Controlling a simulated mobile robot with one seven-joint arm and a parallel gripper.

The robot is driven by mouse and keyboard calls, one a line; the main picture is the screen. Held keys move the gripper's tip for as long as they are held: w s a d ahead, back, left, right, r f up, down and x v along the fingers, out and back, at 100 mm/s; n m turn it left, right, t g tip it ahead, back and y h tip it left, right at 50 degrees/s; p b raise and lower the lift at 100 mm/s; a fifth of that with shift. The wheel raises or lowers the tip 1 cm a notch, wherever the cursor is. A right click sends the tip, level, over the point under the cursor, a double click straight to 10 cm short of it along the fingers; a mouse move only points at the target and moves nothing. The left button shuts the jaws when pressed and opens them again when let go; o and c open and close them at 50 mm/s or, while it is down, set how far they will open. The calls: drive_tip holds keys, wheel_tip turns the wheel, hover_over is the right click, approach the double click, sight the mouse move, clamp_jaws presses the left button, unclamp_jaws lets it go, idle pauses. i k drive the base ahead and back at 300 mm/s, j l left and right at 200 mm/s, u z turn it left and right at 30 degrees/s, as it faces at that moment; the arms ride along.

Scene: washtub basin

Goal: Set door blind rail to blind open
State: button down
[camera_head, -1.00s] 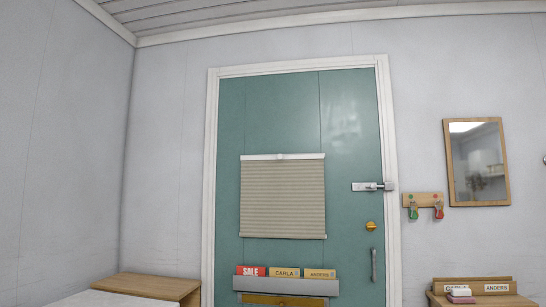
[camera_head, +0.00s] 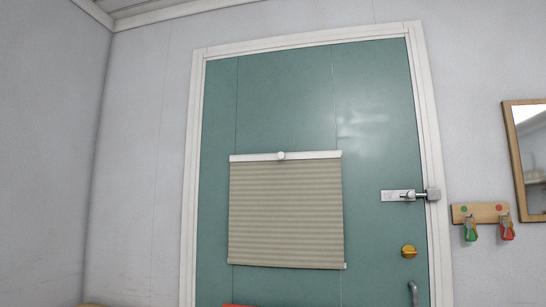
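The door blind (camera_head: 286,213) is a beige pleated panel on the teal door (camera_head: 290,100). It hangs spread out to its full visible height, covering a patch of the door's lower middle. A white rail (camera_head: 315,155) runs along its top edge, with a round white knob (camera_head: 281,156) near the rail's middle. A thin pale strip (camera_head: 290,266) edges the bottom of the blind. My gripper is not in view.
A metal slide bolt (camera_head: 408,195), a yellow knob (camera_head: 408,251) and a grey handle (camera_head: 413,293) are on the door's right side. A hook board (camera_head: 481,213) and a wood-framed mirror (camera_head: 516,160) are on the right wall.

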sight(281, 156)
drive_tip(key=i+l+u, duration=0.1)
drive_tip(key=i, duration=0.35)
drive_tip(key=i+l+u, duration=0.1)
drive_tip(key=i+l, duration=0.15)
drive_tip(key=i, duration=0.15)
drive_tip(key=i+l, duration=0.25)
drive_tip(key=i, duration=0.2)
drive_tip(key=j+u, duration=0.05)
